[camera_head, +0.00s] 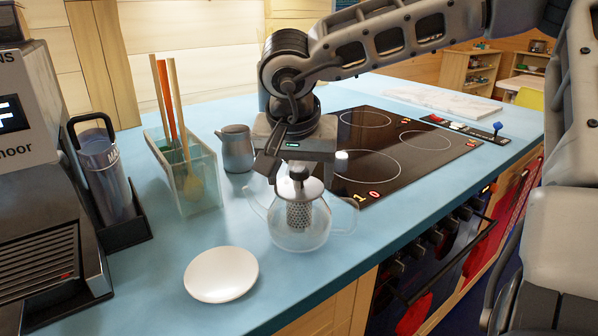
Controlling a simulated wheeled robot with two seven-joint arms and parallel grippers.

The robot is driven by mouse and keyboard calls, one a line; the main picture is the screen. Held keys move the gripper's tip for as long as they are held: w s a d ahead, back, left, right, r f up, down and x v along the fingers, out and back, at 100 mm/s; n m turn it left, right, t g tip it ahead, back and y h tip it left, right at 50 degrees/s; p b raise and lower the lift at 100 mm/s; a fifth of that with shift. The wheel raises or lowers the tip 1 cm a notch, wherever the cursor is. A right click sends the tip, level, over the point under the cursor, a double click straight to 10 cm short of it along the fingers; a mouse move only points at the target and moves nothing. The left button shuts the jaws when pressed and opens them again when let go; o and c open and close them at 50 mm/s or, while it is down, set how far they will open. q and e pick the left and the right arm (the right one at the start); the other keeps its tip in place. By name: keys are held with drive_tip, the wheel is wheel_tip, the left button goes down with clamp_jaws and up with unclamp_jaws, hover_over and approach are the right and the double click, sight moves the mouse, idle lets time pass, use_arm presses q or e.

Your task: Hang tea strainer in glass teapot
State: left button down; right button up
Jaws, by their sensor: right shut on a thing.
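The glass teapot (318,232) stands on the blue counter with its spout and handle out to the sides. The tea strainer (299,214) is a perforated metal cylinder under a pale round lid with a dark knob. It is upright, and its basket appears inside the teapot's body. My right gripper (296,172) points down above the teapot and is shut on the strainer's knob. Whether the strainer's lid rests on the teapot's rim I cannot tell. My left gripper is not in view.
A white saucer (221,274) lies in front of the teapot. A grey metal jug (236,149) and a clear utensil holder (207,172) stand to the left. A black cooktop (402,148) is behind right. A coffee machine (38,190) fills the left edge.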

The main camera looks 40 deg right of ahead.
drive_tip(key=o, duration=1.4)
drive_tip(key=shift+r+p, duration=0.65)
drive_tip(key=shift+r, duration=0.3)
drive_tip(key=shift+r+p, duration=0.4)
drive_tip(key=shift+r, duration=0.15)
drive_tip(key=shift+r, duration=0.1)
drive_tip(key=shift+r+p, duration=2.25)
drive_tip(key=shift+r, duration=0.65)
